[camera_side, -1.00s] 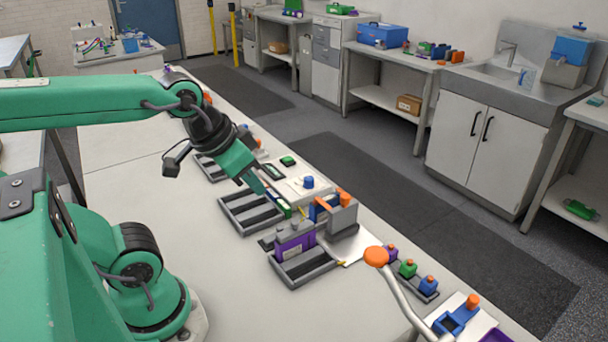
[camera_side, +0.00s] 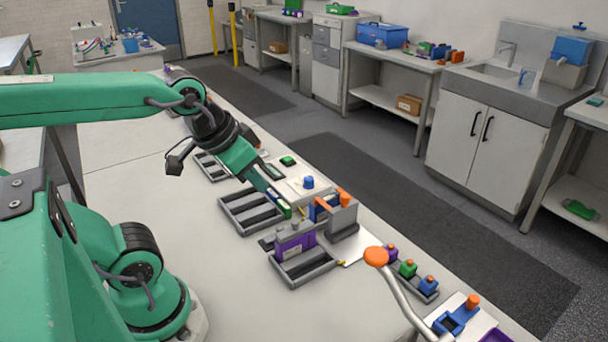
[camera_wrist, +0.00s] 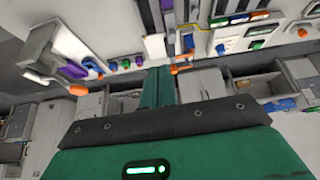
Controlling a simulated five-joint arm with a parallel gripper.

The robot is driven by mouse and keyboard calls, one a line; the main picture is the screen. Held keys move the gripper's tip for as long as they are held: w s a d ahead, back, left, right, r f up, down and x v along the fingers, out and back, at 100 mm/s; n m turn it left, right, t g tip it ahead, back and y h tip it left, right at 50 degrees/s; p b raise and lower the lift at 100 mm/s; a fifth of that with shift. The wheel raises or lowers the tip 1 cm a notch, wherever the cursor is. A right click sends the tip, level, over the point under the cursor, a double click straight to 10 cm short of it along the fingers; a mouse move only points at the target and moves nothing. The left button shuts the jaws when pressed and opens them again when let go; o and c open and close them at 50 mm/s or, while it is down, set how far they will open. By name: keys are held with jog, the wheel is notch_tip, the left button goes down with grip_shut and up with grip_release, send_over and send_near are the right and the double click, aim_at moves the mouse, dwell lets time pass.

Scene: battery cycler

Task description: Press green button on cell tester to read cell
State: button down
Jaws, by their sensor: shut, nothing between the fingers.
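A white panel-like unit, which looks like the cell tester (camera_side: 293,187), lies on the bench beyond my gripper in the side view. A green button (camera_side: 288,160) sits at its far end, near a small dark display (camera_side: 270,172). A blue knob (camera_side: 308,182) stands on its right side. My gripper (camera_side: 286,211) is shut and empty, pointing down and right at the near edge of the unit, short of the green button. I cannot tell whether its tips touch anything. The wrist view shows the shut fingers (camera_wrist: 158,87) side by side.
An empty slotted grey tray (camera_side: 232,208) lies under my gripper. A purple cell (camera_side: 295,239) stands in a grey holder (camera_side: 305,272). A grey fixture with an orange top (camera_side: 343,199) stands right of the fingertips. An orange-ended lever (camera_side: 376,256) rises nearer the camera.

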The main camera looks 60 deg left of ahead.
jog(key=w+a+r+n+y, duration=0.1)
jog(key=w+a+n, duration=0.15)
jog(key=w, duration=0.25)
jog(key=w+a+r+n, duration=0.1)
jog(key=w+a+n, duration=0.1)
jog(key=w+a, duration=0.25)
jog(key=n+t+y, duration=0.2)
jog(key=n+y, duration=0.2)
jog(key=n, duration=0.8)
send_over(287, 160)
notch_tip(287, 160, down, 11)
jog(key=shift+f, duration=0.15)
jog(key=shift+f, duration=0.15)
jog(key=shift+f, duration=4.3)
